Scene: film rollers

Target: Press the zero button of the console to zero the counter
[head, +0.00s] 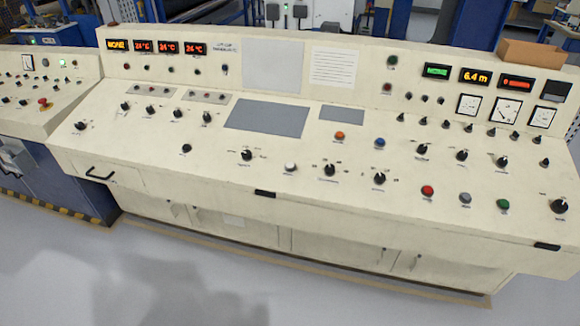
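The cream console (190,230) fills most of the head view, with a sloped desk and an upright back panel. An amber display (475,77) on the back panel at the right reads 6.4 m. Several round push buttons sit on the desk: orange (340,136), blue (380,142), white (291,167), red (427,190), grey (465,198) and green (503,204). Their labels are too small to read, so I cannot tell which is the zero button. Neither of my grippers is in view.
Several black knobs (330,170) stand up from the desk around the buttons. A second console (40,95) with a red mushroom button (44,103) adjoins at the left. A cardboard box (532,52) sits on top at the right. The floor (60,270) in front is clear.

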